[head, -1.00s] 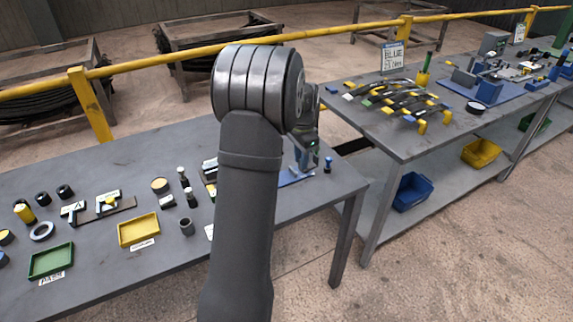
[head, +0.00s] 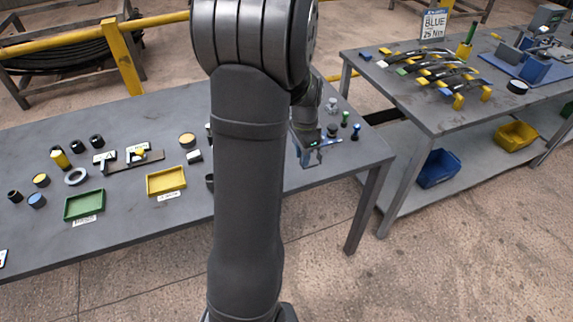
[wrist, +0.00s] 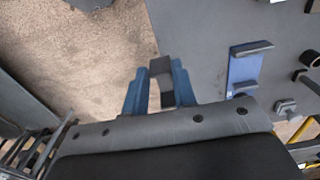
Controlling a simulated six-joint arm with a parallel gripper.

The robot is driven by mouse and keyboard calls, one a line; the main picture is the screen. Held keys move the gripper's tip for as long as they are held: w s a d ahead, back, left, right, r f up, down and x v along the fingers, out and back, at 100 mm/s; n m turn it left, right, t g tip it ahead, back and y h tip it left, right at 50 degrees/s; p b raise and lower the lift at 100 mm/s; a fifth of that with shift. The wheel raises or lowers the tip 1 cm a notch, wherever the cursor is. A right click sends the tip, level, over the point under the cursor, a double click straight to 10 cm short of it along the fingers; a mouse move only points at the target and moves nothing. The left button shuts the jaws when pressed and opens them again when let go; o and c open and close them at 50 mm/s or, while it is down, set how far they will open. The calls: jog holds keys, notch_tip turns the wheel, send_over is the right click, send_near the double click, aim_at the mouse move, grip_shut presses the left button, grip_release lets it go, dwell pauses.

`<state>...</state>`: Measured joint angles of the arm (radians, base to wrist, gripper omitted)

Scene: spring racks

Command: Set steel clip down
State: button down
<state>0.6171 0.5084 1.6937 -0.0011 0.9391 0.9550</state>
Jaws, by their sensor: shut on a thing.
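My gripper (wrist: 160,92) shows in the wrist view, with its two blue fingers shut on a dark grey angular piece, which I take to be the steel clip (wrist: 161,69). The clip sticks out beyond the fingertips, and the fingers cover part of it. In that view it appears over the border between floor and grey table, and I cannot tell its height. In the head view my gripper (head: 308,142) is small near the table's right end, partly behind my arm. The clip cannot be made out there.
A blue holder (wrist: 245,68) with upright ends lies on the table, right of my gripper in the wrist view. Small dark parts stand beyond it. A yellow tray (head: 166,181) and a green tray (head: 84,205) sit farther left. A second bench (head: 440,110) stands right, across a gap.

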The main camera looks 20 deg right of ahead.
jog(key=w+a+f, duration=0.1)
jog(key=w, duration=0.1)
jog(key=w+a+f, duration=0.2)
jog(key=w+f, duration=0.1)
jog(key=shift+w+a, duration=0.2)
jog(key=shift+w, duration=0.1)
jog(key=shift+f, duration=1.95)
jog(key=shift+f, duration=0.1)
jog(key=c, duration=1.2)
grip_release()
jog(key=shift+o, duration=0.2)
notch_tip(320, 180, up, 12)
jog(key=shift+f, duration=4.05)
jog(key=shift+f, duration=0.1)
